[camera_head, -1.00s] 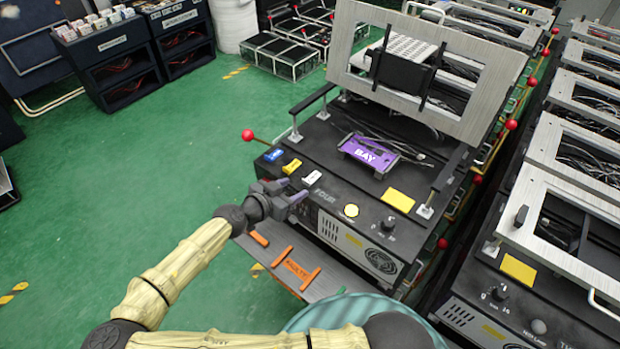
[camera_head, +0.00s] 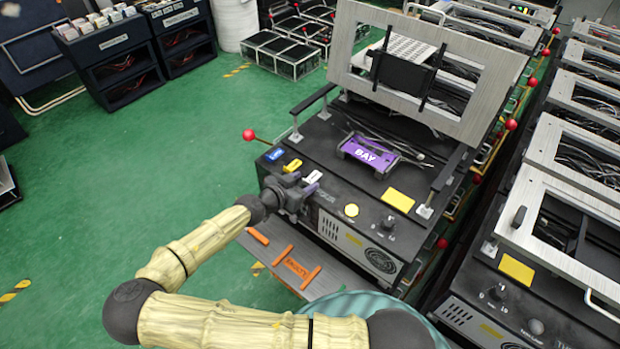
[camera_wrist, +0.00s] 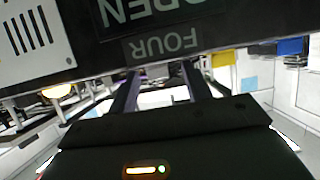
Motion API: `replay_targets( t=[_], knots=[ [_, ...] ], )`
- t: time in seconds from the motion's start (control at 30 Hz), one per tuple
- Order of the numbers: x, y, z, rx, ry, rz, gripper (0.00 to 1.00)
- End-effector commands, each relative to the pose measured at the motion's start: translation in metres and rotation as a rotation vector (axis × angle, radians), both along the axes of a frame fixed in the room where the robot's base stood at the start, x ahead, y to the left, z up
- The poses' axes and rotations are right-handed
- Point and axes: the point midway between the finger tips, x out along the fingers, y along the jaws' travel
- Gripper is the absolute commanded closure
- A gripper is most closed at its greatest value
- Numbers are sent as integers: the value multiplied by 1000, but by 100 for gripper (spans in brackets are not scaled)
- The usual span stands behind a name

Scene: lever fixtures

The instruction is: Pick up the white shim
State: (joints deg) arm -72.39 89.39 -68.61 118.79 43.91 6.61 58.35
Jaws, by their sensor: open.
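The white shim (camera_head: 313,176) lies on the black top of the fixture near its front left edge, to the right of a yellow shim (camera_head: 292,165) and a blue shim (camera_head: 273,155). In the wrist view the two fingers (camera_wrist: 160,88) are spread apart under the FOUR label. A pale patch between them may be the white shim, but it is too small to tell.
A purple BAY block (camera_head: 368,153) sits mid-fixture, under a raised metal frame (camera_head: 480,90). An orange-marked shelf (camera_head: 325,282) juts below. A red-ball lever (camera_head: 249,135) sticks out left.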

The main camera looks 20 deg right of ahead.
Motion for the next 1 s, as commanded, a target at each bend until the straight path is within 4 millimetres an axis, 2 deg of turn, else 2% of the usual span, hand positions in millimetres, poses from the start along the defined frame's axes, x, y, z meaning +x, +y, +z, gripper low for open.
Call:
replay_targets(
  t=[0.4,0.43,0.67,1.0],
  knots=[
    [0,0,0,0,0,-1,51],
    [0,0,0,0,0,0,53],
    [0,2,0,0,0,2,98],
    [0,1,1,0,0,0,98]
  ],
)
